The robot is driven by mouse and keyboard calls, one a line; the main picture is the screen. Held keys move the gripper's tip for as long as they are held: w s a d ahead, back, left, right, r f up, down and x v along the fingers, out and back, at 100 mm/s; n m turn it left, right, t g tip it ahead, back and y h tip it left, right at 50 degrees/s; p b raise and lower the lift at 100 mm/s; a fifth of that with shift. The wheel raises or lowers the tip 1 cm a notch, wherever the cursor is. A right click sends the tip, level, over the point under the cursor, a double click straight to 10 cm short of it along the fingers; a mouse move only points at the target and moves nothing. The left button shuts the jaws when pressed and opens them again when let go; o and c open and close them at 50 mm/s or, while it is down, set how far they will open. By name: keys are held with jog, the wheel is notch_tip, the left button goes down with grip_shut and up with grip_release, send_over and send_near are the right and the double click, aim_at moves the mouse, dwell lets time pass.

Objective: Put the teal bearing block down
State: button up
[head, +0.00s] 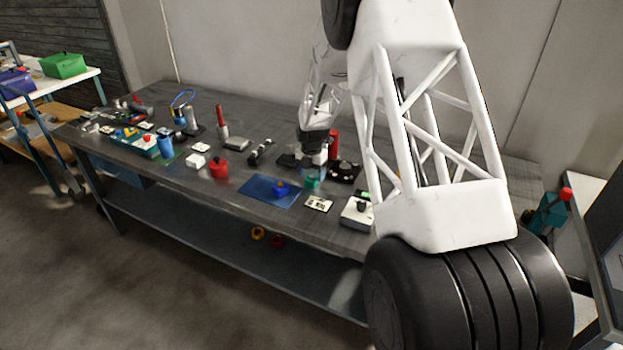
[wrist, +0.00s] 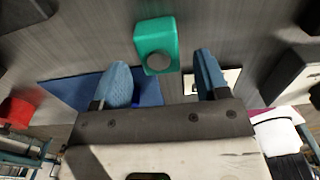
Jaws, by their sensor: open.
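The teal bearing block (wrist: 156,37) lies on the dark grey bench top in the wrist view, just beyond my fingertips and between their lines. It has a round grey bore. In the head view the teal block (head: 312,182) sits right of the blue mat (head: 268,191), close under my arm. My gripper (wrist: 165,82) is open, with its two blue fingers apart and nothing between them. In the head view my gripper (head: 316,150) is partly hidden by its own arm, above the bench near the block.
A blue part (head: 281,188) rests on the mat. A red pot (head: 218,169) stands to the left. A red cylinder (head: 333,146) and a black part (head: 344,171) stand close to my gripper.

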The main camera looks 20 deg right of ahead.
aim_at(311, 177)
notch_tip(311, 177, up, 9)
dwell(0.5)
jog(key=shift+r, duration=0.15)
dwell(0.4)
jog(key=s+a+r+m+t, duration=0.1)
jog(key=s+a+r+m, duration=0.3)
jog(key=s+r+m, duration=0.6)
jog(key=s+a+r+m, duration=0.4)
jog(key=s+r, duration=0.4)
jog(key=s, duration=0.7)
jog(key=s+a+m+t, duration=0.1)
jog(key=s+a+m, duration=0.2)
jog(key=s+m, duration=1)
jog(key=s, duration=1.3)
jog(key=shift+a+r+t, duration=0.3)
jog(key=shift+r, duration=0.05)
jog(key=shift+s, duration=0.1)
jog(key=shift+c, duration=0.2)
